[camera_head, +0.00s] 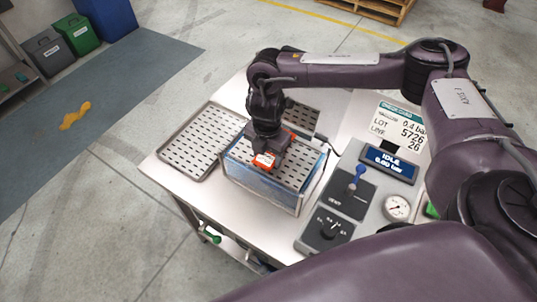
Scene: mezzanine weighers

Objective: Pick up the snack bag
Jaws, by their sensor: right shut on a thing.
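The snack bag (265,161) looks like a small orange-red packet with a pale label, in the head view left of centre. My right gripper (270,151) points down from above and is shut on it. The dark jaws hide much of the bag. The bag shows over a clear-walled bin (262,189) with a perforated plate; I cannot tell whether it touches the plate. My left gripper is not in view.
A perforated metal tray (186,158) lies left of the bin on the steel table. On the right stand a control panel with a blue lever (357,178), a gauge (397,208), an IDLE display (389,163) and a LOT sign (399,125).

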